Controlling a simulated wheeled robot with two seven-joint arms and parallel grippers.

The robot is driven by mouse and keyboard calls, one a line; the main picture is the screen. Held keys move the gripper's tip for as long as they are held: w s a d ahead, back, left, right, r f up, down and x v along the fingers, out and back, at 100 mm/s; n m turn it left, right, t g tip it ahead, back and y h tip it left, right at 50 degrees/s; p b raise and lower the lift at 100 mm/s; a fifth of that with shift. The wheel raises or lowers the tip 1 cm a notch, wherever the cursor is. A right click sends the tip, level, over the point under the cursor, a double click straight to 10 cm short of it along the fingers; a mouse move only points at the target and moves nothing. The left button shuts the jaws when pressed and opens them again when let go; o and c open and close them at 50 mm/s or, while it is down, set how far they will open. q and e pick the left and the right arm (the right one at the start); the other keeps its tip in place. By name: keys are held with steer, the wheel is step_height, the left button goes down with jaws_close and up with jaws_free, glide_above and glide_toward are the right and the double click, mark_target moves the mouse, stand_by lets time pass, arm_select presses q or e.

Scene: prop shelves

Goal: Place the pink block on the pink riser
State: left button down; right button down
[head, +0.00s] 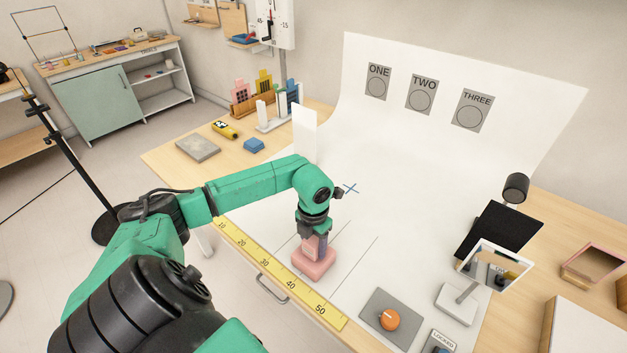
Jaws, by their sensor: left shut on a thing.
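The pink riser (314,265) sits on the white sheet near the table's front edge, just behind the yellow ruler. My left gripper (315,240) points down right over it. It is shut on the pink block (308,249), which shows partly between and beside the fingers. The block's lower end is at the riser's top; I cannot tell whether it touches or hangs slightly above. The fingers hide part of the block. My right gripper is not in view.
The yellow ruler (283,277) runs along the front edge. A grey panel with an orange knob (389,320) lies to the right, near a mirror (497,267) on a stand. A blue block (254,145) and grey slab (198,148) lie back left. The sheet's middle is clear.

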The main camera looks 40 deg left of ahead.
mark_target(314, 239)
arm_select(q)
steer(key=shift+f, duration=0.1)
steer(key=shift+c, duration=1.1)
jaws_free()
steer(key=shift+r, duration=0.25)
steer(key=shift+w+r+b, duration=0.1)
steer(key=shift+r+b, duration=0.2)
steer(key=shift+r, duration=0.05)
step_height(314, 239, up, 11)
steer(key=b, duration=0.2)
steer(key=shift+r+b, duration=0.1)
steer(key=shift+b, duration=0.25)
